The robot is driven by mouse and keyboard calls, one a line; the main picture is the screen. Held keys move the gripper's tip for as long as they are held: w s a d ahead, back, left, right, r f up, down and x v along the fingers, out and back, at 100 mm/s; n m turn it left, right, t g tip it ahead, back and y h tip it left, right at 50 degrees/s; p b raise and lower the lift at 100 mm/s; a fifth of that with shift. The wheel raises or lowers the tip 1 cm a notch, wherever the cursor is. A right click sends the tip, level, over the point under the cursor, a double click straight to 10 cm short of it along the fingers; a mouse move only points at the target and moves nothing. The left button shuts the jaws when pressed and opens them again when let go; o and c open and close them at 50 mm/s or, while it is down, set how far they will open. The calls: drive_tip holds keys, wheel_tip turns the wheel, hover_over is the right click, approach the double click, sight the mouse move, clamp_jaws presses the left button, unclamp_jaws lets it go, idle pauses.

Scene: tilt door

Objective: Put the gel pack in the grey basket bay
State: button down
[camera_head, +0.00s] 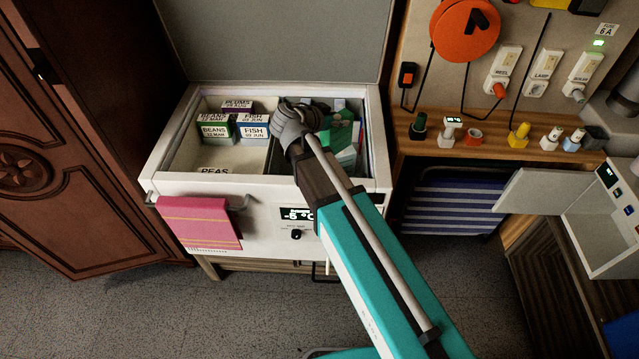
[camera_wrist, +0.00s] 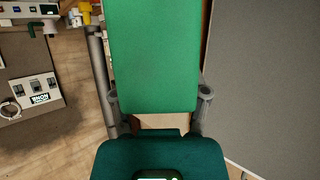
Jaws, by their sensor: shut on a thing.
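My gripper (camera_head: 294,122) is over the open white chest freezer (camera_head: 170,180), at its right compartment. In the wrist view my gripper (camera_wrist: 158,98) is shut on a flat green pack (camera_wrist: 152,50), which looks like the gel pack, with one finger at each side edge. In the head view the green pack (camera_head: 341,132) shows just right of the gripper. The dark grey basket bay (camera_head: 268,164) shows beside and below my gripper, partly hidden by my arm. I cannot tell whether the pack touches anything below.
Labelled boxes (camera_head: 216,130) stand in the left compartment. The raised grey lid (camera_head: 275,40) is behind. A pink towel (camera_head: 198,222) hangs on the front. A wooden shelf (camera_head: 490,143) with several plugs is at right, and a wooden cabinet (camera_head: 70,160) at left.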

drive_tip(key=shift+s+d+f+b, duration=0.1)
drive_tip(key=shift+f+b, duration=0.45)
drive_tip(key=shift+f, duration=0.4)
drive_tip(key=w+a+f+b, duration=0.8)
drive_tip(key=w+f+b, duration=0.1)
drive_tip(key=w, duration=0.1)
drive_tip(key=shift+a, duration=0.25)
drive_tip(key=shift+w, duration=0.1)
drive_tip(key=shift+w+a+f+b, duration=0.15)
drive_tip(key=shift+f+b, duration=0.85)
drive_tip(key=shift+w+a+f+b, duration=0.1)
drive_tip(key=shift+w+f+b, duration=0.05)
drive_tip(key=shift+f+b, duration=0.85)
drive_tip(key=shift+f+b, duration=0.6)
